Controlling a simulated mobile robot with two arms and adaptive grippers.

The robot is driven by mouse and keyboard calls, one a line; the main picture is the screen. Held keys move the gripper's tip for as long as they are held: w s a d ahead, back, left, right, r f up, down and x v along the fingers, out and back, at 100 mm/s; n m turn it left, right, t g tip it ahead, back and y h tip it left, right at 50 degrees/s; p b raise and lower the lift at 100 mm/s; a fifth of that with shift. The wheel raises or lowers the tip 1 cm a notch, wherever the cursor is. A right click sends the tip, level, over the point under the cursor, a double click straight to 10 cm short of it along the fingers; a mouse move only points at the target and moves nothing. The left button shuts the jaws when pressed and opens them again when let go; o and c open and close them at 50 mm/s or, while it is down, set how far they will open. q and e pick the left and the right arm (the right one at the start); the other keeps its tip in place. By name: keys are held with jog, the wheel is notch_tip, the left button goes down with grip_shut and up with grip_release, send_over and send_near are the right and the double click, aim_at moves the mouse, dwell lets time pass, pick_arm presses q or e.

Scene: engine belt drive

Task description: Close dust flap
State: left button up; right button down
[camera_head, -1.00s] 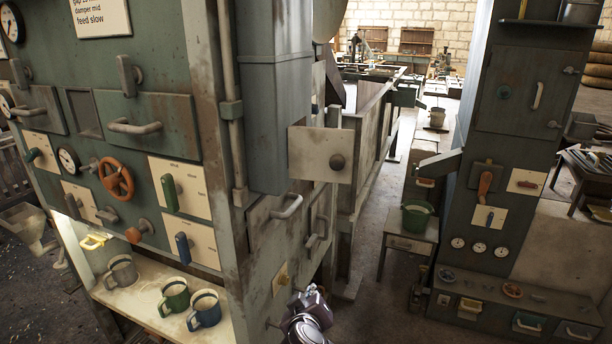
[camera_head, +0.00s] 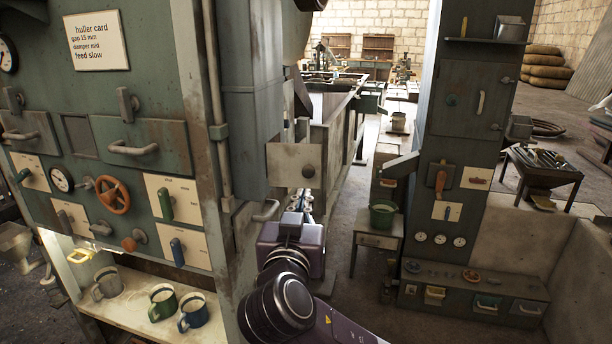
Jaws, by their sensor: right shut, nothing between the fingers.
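The likely dust flap, a pale worn panel with a round dark knob (camera_head: 290,166), stands out to the right from the side of the green machine (camera_head: 236,255), level with its grey duct. No label on it can be read. My right gripper (camera_head: 303,199) is just below the panel and its knob in the picture. It is shut and empty, and its wrist hides part of the fingers. I cannot tell whether it touches the panel. My left gripper is out of view.
A grey handle (camera_head: 266,211) sits on the machine's side, left of my right gripper. A shelf (camera_head: 125,311) at lower left holds several mugs. A green bucket (camera_head: 382,214) stands on a small table to the right. A tall dark cabinet (camera_head: 465,110) stands beyond.

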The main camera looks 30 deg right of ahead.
aim_at(309, 175)
jog(key=p+x, duration=0.3)
jog(key=x, duration=0.4)
jog(key=shift+w+d+r, duration=0.15)
jog(key=shift+w+d, duration=0.05)
jog(key=shift+w, duration=0.05)
jog(key=shift+w+d, duration=0.25)
jog(key=shift+w, duration=0.05)
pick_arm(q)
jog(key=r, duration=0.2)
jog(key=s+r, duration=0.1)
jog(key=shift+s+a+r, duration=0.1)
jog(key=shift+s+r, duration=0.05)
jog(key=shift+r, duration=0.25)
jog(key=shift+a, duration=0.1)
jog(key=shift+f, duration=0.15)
pick_arm(e)
jog(key=shift+f, duration=0.2)
